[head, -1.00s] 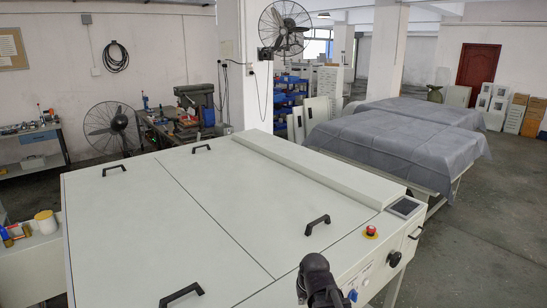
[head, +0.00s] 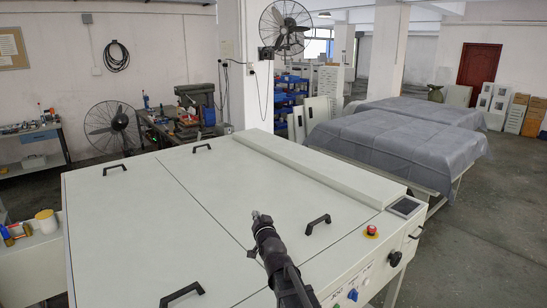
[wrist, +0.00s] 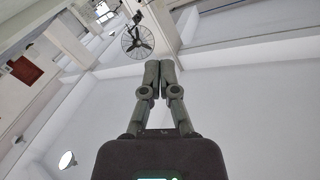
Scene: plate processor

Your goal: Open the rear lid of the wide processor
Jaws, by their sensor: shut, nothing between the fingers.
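The wide processor is a large pale machine with a flat top. A seam splits the top into a left lid (head: 140,225) and a right lid (head: 235,185); both lie flat and shut. The left lid has a black handle at its far end (head: 114,168) and one at its near end (head: 181,294). The right lid has a far handle (head: 201,148) and a near handle (head: 318,224). My gripper (head: 259,214) shows in front of the right lid, left of its near handle and apart from it. In the wrist view my gripper (wrist: 159,68) is shut and empty, pointing upward.
A raised strip (head: 315,170) runs along the processor's right side. A screen (head: 405,207), a red button (head: 371,231) and knobs are on the near right. Cloth-covered tables (head: 400,150) stand right. A floor fan (head: 112,130) and workbench stand behind; floor at right is clear.

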